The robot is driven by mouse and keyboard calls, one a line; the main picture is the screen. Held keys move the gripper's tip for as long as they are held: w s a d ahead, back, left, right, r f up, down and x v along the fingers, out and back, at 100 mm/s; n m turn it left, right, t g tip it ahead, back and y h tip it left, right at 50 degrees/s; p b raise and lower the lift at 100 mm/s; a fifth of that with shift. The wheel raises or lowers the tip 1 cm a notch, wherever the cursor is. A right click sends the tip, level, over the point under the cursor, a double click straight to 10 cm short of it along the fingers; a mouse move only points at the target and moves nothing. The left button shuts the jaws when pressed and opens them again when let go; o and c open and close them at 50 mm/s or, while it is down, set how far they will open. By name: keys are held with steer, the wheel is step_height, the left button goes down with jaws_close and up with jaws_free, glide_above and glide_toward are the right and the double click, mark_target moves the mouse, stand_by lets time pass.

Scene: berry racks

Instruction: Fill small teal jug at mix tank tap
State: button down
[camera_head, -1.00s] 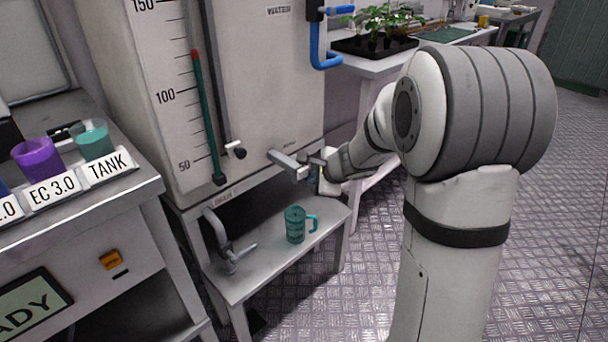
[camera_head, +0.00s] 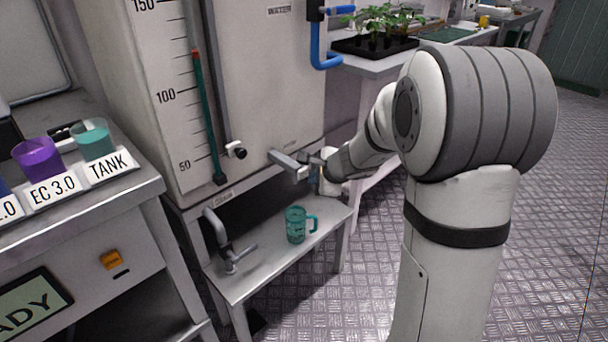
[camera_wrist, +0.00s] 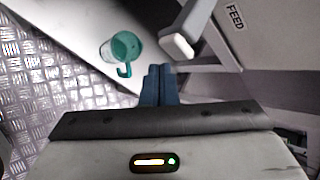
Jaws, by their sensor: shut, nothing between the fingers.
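The small teal jug (camera_head: 296,225) stands upright on the low metal shelf (camera_head: 262,262) below the mix tank (camera_head: 245,85), its handle to the right. The tank tap (camera_head: 287,160) sticks out of the tank front above the jug. My gripper (camera_head: 316,160) is beside the tap's outer end, above and a little right of the jug. In the wrist view my fingers (camera_wrist: 159,82) are shut and empty, close to the tap (camera_wrist: 177,46). The jug (camera_wrist: 124,50) lies below them, apart from them. Whether my fingers touch the tap, and whether liquid flows, I cannot tell.
A second, grey tap (camera_head: 222,240) stands at the shelf's left. A bench (camera_head: 150,180) at left holds purple (camera_head: 38,158) and teal cups (camera_head: 95,140) with labels. A blue pipe (camera_head: 318,50) and a table with plants (camera_head: 378,30) are behind. The floor at right is clear.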

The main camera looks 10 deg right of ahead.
steer(key=shift+w+a, duration=0.1)
steer(key=shift+w, duration=0.05)
steer(key=shift+w+a, duration=0.2)
steer(key=shift+w, duration=0.05)
steer(key=shift+w+a, duration=0.3)
steer(key=shift+w, duration=0.15)
stand_by(1.1)
steer(key=shift+s+d, duration=0.1)
steer(key=shift+s+d+b, duration=0.35)
steer(key=shift+s+d, duration=0.15)
steer(key=shift+s, duration=0.25)
steer(key=shift+s, duration=0.1)
steer(key=s+d, duration=0.1)
steer(key=s, duration=0.1)
steer(key=s+d+b, duration=0.1)
steer(key=d, duration=0.1)
steer(key=shift+s, duration=0.4)
